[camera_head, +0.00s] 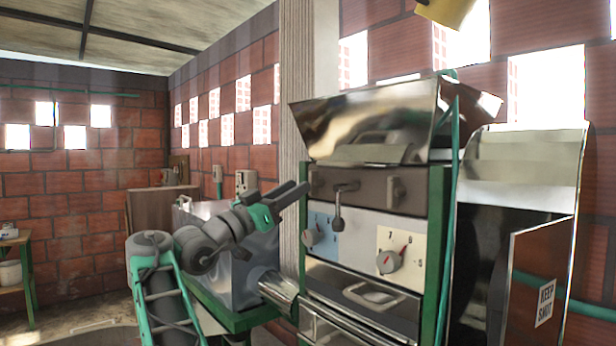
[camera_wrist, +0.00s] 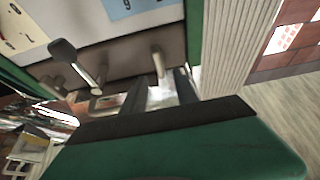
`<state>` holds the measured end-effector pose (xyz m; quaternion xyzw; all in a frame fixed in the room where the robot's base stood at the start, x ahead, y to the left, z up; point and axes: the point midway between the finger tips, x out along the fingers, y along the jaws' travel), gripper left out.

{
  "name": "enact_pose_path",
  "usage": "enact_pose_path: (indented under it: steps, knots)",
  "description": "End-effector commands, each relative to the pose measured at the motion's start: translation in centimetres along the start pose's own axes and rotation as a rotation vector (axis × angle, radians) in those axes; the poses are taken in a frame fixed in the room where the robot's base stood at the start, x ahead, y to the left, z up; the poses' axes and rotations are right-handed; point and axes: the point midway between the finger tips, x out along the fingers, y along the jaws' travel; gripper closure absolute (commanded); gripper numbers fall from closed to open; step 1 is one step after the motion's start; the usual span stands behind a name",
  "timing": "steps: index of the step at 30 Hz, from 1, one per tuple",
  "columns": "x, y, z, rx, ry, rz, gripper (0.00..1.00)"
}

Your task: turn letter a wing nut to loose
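A dark panel (camera_head: 368,188) on the steel machine carries a left wing nut (camera_head: 316,186), a right wing nut (camera_head: 398,191) and a lever with a dark knob (camera_head: 339,210) between them. No letter is readable on either nut. My gripper (camera_head: 301,188) reaches from the left to the panel's left end, close to the left wing nut. In the wrist view, the picture is turned over and my gripper's two dark fingers (camera_wrist: 160,86) stand apart. The left wing nut (camera_wrist: 158,63) shows just beyond the gap between them. Contact is not visible. The lever's knob (camera_wrist: 63,50) is to the left.
Below the panel are a blue-plated dial (camera_head: 317,236) and a white-plated dial (camera_head: 390,260). A steel hopper (camera_head: 375,120) sits above. A green post (camera_head: 437,240) and a steel guard (camera_head: 525,170) stand right. A pale column (camera_head: 297,100) is behind my gripper.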

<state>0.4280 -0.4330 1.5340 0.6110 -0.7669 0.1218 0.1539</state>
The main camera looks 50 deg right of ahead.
Motion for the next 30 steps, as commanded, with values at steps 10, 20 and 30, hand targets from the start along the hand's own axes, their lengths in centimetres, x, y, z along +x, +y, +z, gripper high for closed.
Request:
enact_pose_path:
  steps: [10,20,30]
  knots:
    - [5.1,0.0,-0.1,0.001,-0.001,-0.001,0.64]
    - [5.1,0.0,0.0,0.003,-0.002,-0.003,0.72]
    - [5.1,0.0,0.0,0.003,-0.002,-0.003,1.00]
